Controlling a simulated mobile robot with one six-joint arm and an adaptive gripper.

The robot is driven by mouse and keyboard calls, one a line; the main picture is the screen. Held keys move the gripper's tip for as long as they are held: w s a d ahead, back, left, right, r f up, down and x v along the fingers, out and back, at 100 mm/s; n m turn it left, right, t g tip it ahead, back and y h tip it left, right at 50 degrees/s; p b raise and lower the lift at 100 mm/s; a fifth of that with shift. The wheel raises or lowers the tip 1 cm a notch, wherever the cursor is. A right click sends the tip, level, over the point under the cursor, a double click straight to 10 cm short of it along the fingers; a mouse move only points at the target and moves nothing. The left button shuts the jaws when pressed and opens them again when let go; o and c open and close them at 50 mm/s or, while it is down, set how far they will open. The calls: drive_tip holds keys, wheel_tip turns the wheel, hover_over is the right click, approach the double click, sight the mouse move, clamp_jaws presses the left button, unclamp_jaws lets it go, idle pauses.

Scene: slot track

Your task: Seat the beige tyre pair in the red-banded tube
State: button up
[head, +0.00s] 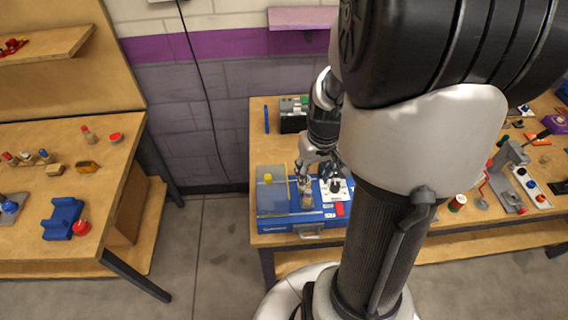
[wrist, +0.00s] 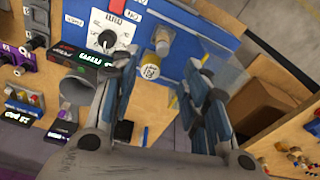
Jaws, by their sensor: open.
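My gripper (head: 312,172) is open above the blue machine (head: 268,225) on the right-hand bench. In the wrist view its fingers (wrist: 160,68) are spread apart, with a yellow cylinder with a pale label (wrist: 150,71) showing between them. I cannot tell whether they touch it. A short beige cylinder (wrist: 162,38) stands just beyond it on the blue panel. I cannot tell for sure whether this is the beige tyre pair. No red band can be made out on any tube.
The machine has a clear cover, a white dial plate (wrist: 112,30) and a yellow knob (head: 268,180). A grey cone (wrist: 77,88) stands near the dial. The left bench (head: 50,180) holds small coloured parts and a blue block (head: 62,218). A floor gap separates the benches.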

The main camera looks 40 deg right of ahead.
sight(308, 191)
drive_tip(key=f+b, duration=0.1)
drive_tip(key=f, duration=0.2)
drive_tip(key=f+b, duration=0.1)
drive_tip(key=f, duration=0.1)
drive_tip(key=w+f+b, duration=0.1)
drive_tip(key=f, duration=0.2)
drive_tip(key=shift+f, duration=0.3)
drive_tip(key=shift+c, duration=0.2)
clamp_jaws()
